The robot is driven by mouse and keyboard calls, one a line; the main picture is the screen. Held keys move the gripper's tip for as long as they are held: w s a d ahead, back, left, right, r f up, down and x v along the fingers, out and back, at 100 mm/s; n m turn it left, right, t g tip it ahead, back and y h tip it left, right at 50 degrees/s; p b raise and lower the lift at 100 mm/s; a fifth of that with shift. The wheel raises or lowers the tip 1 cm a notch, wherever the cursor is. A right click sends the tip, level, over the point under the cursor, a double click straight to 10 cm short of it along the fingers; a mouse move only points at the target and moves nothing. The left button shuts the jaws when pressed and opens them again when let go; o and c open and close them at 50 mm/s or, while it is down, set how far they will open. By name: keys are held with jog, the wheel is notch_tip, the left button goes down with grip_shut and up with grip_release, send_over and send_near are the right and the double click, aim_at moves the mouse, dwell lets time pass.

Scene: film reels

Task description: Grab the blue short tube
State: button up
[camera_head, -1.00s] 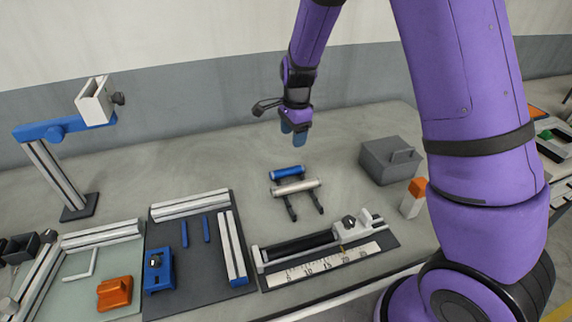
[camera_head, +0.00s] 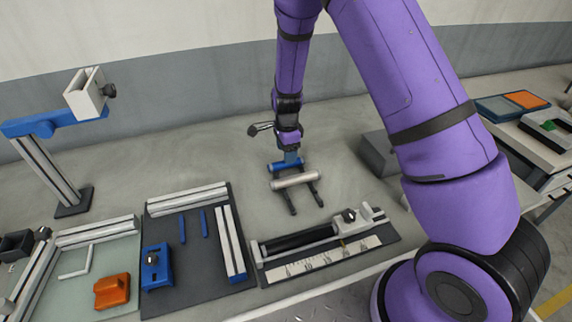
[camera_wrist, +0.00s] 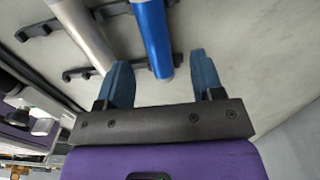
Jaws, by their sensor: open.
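The blue short tube (camera_head: 281,166) lies on a dark two-rail rack (camera_head: 290,200) on the bench, behind a silver tube (camera_head: 297,180). In the wrist view, the blue tube (camera_wrist: 153,35) runs down between the two blue fingers of my gripper (camera_wrist: 163,82). My gripper (camera_head: 290,157) is open, pointing down right at the blue tube in the head view. The fingers stand on either side of the tube, with a gap on each side; I cannot tell whether either touches it. The silver tube (camera_wrist: 88,35) lies outside the left finger.
A grey box (camera_head: 378,155) stands right of the rack, partly hidden by my arm. A slide with a ruler (camera_head: 320,258) lies in front. A dark tray (camera_head: 190,215) with blue parts is at front left. The bench behind the rack is clear.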

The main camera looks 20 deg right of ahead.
aim_at(276, 166)
notch_tip(276, 166, down, 5)
jog(key=shift+s+a+r, duration=0.15)
jog(key=shift+r, duration=0.05)
jog(key=shift+c, duration=0.2)
jog(key=c, duration=1)
jog(key=shift+r, duration=0.15)
